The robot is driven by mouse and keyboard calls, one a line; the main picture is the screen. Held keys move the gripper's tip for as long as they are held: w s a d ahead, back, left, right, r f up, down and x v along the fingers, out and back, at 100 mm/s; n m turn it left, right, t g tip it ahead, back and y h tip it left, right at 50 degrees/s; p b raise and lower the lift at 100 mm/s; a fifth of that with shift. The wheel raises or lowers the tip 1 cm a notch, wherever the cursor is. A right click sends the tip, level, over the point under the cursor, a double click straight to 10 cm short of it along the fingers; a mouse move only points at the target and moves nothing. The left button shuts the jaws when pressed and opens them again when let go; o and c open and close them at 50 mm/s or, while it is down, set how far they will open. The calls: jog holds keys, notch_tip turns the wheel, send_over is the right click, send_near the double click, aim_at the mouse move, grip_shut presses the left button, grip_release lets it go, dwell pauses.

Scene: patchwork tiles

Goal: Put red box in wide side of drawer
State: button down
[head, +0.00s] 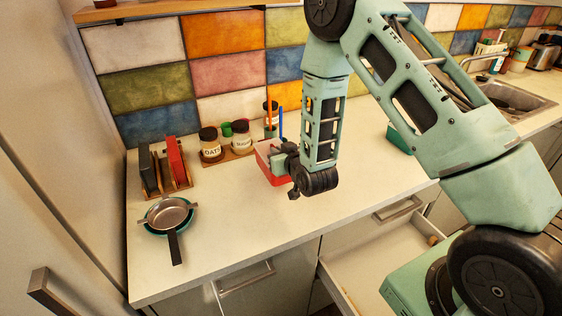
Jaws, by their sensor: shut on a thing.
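The red box (268,172) is at the middle of the counter, in front of the jars. My gripper (283,168) is shut on its right part, and the wrist hides some of it. I cannot tell whether the box touches the counter. The drawer (372,262) is pulled open below the counter's front edge, to the right of the gripper. My arm and base cover its right part, so its compartments are only partly seen.
A pan (168,213) sits on the left counter, with a rack (166,176) of upright books behind it. Labelled jars (212,145) stand near the tiled wall. A green box (398,140) is partly behind my arm. The front middle counter is clear.

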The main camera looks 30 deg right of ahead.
jog(key=shift+f+p, duration=0.6)
jog(key=shift+f, duration=1.6)
jog(key=shift+f, duration=0.15)
jog(key=shift+f+b, duration=0.1)
jog(key=shift+b, duration=0.2)
jog(key=c, duration=1.5)
grip_release()
jog(key=shift+c, duration=0.2)
jog(key=shift+s+r, duration=0.1)
jog(key=shift+r, duration=0.15)
